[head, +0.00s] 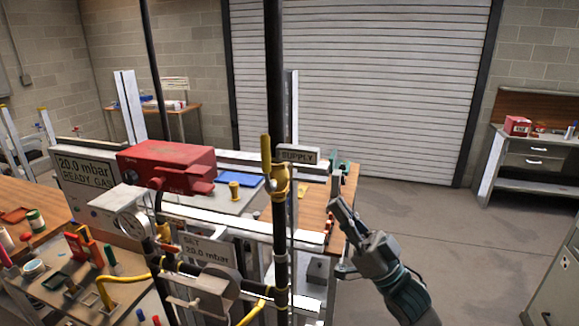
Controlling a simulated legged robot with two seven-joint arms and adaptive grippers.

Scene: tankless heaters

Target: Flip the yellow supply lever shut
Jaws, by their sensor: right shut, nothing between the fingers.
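The yellow supply lever (266,158) stands upright along the black vertical pipe, on a yellow valve body (280,185). A "SUPPLY" sign (298,155) is just right of it. My right gripper (337,193) is to the right of the lever and somewhat lower in the picture. It is shut and empty, clear of the lever in the picture, pointing up and left. How far it is from the pipe in depth is hard to tell. My left gripper is not in view.
A red box-shaped unit (168,165), a round gauge (133,222) and a "20.0 mbar READY GAS" panel (86,172) stand left of the pipe. A wooden bench (313,208) lies behind it. The floor (440,230) to the right is open, before a roller door (360,80).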

